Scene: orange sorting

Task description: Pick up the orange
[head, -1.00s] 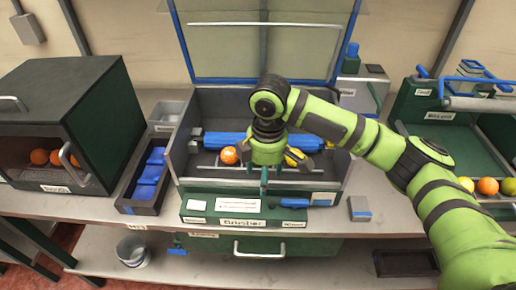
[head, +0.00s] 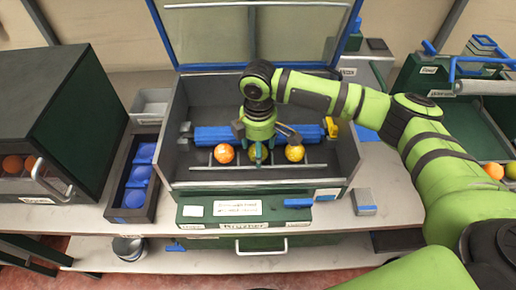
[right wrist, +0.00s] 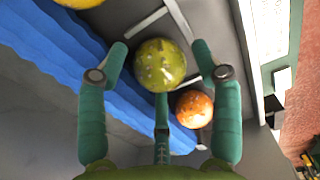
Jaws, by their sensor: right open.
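An orange (head: 224,153) lies in the open grey bin (head: 330,176), left of my right gripper (head: 258,153). A yellowish round fruit (head: 294,153) lies to the gripper's right. In the right wrist view, my right gripper (right wrist: 160,58) is open, with green fingers spread either side of a mottled yellow-green fruit (right wrist: 160,65). I cannot tell whether they touch it. The orange (right wrist: 194,109) shows beside that fruit, near the right finger. A yellow fruit (right wrist: 80,2) is cut off at the top edge. My left gripper is not in view.
A blue roller (head: 215,135) crosses the bin behind the fruit. The raised clear lid (head: 250,35) stands at the back. A dark green cabinet (head: 50,120) with oranges is at left, beside a tray of blue items (head: 128,200). A green rack (head: 470,125) with fruit stands at right.

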